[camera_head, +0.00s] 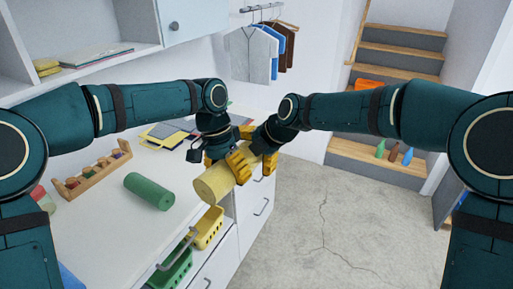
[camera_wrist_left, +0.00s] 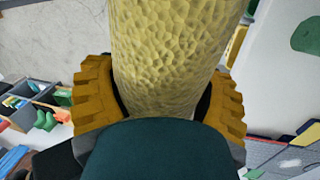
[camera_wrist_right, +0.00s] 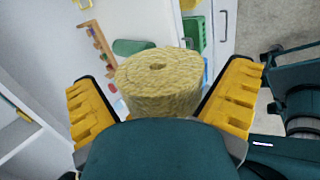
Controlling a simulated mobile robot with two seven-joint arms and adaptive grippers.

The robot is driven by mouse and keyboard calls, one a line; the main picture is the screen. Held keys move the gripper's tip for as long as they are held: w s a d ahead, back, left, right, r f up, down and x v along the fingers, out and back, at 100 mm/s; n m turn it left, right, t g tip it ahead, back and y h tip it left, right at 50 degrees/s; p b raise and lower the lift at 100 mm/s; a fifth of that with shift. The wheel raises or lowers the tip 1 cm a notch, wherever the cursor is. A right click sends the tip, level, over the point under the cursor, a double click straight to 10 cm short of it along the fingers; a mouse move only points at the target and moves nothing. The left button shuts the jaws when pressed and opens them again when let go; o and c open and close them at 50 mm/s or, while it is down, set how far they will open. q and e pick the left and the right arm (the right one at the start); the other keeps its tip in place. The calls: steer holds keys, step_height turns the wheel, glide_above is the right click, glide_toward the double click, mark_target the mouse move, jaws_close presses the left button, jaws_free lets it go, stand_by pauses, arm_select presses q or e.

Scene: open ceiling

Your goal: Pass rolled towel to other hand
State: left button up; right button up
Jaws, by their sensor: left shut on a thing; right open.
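The rolled towel (camera_head: 213,186) is a pale yellow, textured cylinder held tilted in the air by the counter's front edge. My left gripper (camera_head: 237,164) is shut on it. In the left wrist view the towel (camera_wrist_left: 178,50) fills the space between both yellow fingers. My right gripper (camera_head: 258,150) is open at the towel's far end. In the right wrist view the towel's round end (camera_wrist_right: 158,70), with a small centre hole, sits between the spread fingers, with gaps at both sides. The far end is mostly hidden by the grippers in the head view.
A green roll (camera_head: 148,191) lies on the white counter (camera_head: 110,228), near a wooden rack (camera_head: 92,175). A yellow basket (camera_head: 208,228) and a green basket (camera_head: 172,266) sit below the front edge. Floor (camera_head: 320,225) to the right is clear, up to the stairs (camera_head: 375,160).

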steer(key=c, duration=1.2)
arm_select(q)
steer(key=o, duration=1.2)
arm_select(e)
steer(key=shift+c, duration=0.2)
arm_select(q)
steer(key=shift+r, duration=0.1)
